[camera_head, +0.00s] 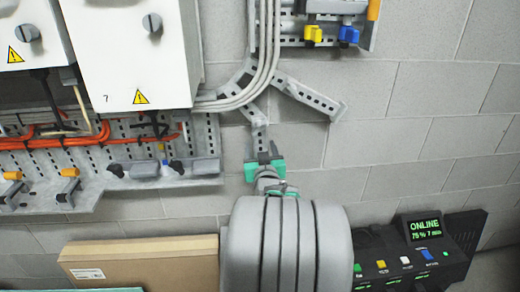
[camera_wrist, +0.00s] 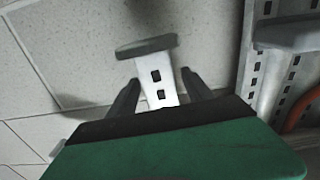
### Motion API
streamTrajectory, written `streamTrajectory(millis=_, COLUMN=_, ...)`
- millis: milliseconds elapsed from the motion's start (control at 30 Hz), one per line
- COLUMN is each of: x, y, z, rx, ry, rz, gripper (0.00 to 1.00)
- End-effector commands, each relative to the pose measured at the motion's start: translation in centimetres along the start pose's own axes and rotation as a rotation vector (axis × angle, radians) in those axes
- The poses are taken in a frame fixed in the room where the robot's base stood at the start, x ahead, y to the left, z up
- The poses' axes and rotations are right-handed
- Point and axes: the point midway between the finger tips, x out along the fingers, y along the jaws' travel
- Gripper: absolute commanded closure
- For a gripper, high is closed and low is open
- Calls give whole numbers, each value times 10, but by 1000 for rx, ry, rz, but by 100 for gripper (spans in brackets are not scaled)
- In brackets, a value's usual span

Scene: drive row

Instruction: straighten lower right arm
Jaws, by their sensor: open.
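A perforated grey metal bracket is fixed to the block wall. One slanting arm (camera_head: 308,98) runs down to the right and has a flanged end. Another slotted piece (camera_head: 258,130) drops almost straight down towards my gripper (camera_head: 264,160). In the wrist view, a slotted metal strip (camera_wrist: 157,88) with a grey end plate (camera_wrist: 146,47) shows between the two dark fingers of my gripper (camera_wrist: 158,90). The fingers are apart, one on each side of the strip; I cannot tell if either touches it. The strip's near part is hidden by my gripper's green body.
White cabinets (camera_head: 133,60) and a perforated tray (camera_head: 150,187) with orange cables lie left. Grey conduits (camera_head: 268,45) run above. A cardboard box (camera_head: 140,262) and a console (camera_head: 420,250) reading ONLINE stand low. The wall at right is clear.

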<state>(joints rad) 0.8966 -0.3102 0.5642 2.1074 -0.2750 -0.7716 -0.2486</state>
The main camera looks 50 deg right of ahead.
Motion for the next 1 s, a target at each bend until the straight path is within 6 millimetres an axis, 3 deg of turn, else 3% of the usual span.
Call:
streamTrajectory(millis=133, x=0, y=0, z=0, rx=0, ry=0, rz=0, gripper=42)
streamTrajectory(millis=833, x=-1, y=0, z=0, rx=0, ry=0, rz=0, gripper=99)
streamTrajectory(millis=1000, x=-1, y=0, z=0, rx=0, ry=0, rz=0, gripper=100)
